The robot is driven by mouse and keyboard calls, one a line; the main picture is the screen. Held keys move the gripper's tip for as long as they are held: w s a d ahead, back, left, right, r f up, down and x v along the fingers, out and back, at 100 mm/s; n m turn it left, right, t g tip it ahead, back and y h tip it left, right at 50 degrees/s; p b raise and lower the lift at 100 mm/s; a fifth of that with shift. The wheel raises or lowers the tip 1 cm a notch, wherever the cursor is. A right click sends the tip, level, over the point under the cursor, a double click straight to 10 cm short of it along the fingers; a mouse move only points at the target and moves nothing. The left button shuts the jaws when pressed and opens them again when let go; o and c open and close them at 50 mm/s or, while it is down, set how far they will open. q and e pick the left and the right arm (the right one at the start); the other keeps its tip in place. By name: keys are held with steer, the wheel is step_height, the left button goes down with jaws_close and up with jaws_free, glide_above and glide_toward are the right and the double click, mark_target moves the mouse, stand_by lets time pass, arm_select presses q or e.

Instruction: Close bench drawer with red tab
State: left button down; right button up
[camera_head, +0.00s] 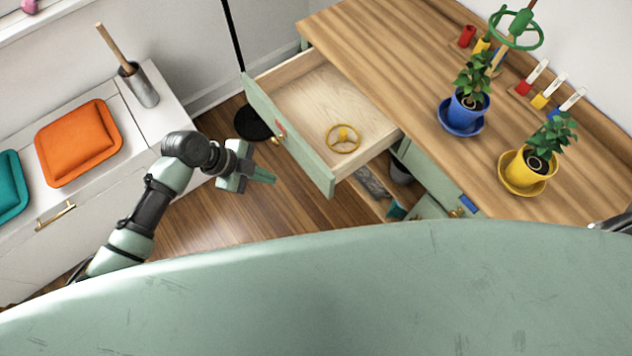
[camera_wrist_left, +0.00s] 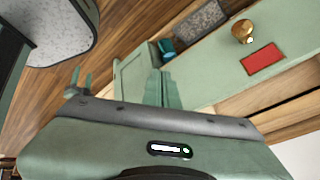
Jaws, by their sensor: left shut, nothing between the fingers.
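The bench drawer (camera_head: 317,169) stands pulled out from the wooden-topped bench (camera_head: 400,65). Its pale green front bears a red tab (camera_head: 280,127) and a brass knob (camera_head: 276,141). The red tab (camera_wrist_left: 263,62) and brass knob (camera_wrist_left: 242,30) also show in the left wrist view. A yellow wheel-shaped object (camera_head: 343,138) lies inside the drawer. My left gripper (camera_head: 268,176) is shut and empty, in front of the drawer's outer face and apart from it in the head view. My right gripper is not in view.
A blue pot (camera_head: 468,106) and a yellow pot (camera_head: 526,167) with plants stand on the bench top. A white cabinet (camera_head: 60,210) with an orange cushion (camera_head: 78,142) is at left. Wooden floor (camera_head: 215,215) lies between cabinet and bench. A grey bin (camera_head: 400,173) is below the bench.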

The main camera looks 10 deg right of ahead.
arm_select(q)
steer(key=s+d+r+m+g, duration=0.2)
steer(key=s+d+r+m, duration=0.15)
steer(key=r+m, duration=0.3)
steer(key=p, duration=0.2)
glide_toward(329, 188)
step_height(329, 188, down, 4)
steer(key=s+d, duration=0.1)
steer(key=shift+w+d+f, duration=0.1)
steer(key=shift+d+f, duration=0.05)
steer(key=shift+d, duration=0.55)
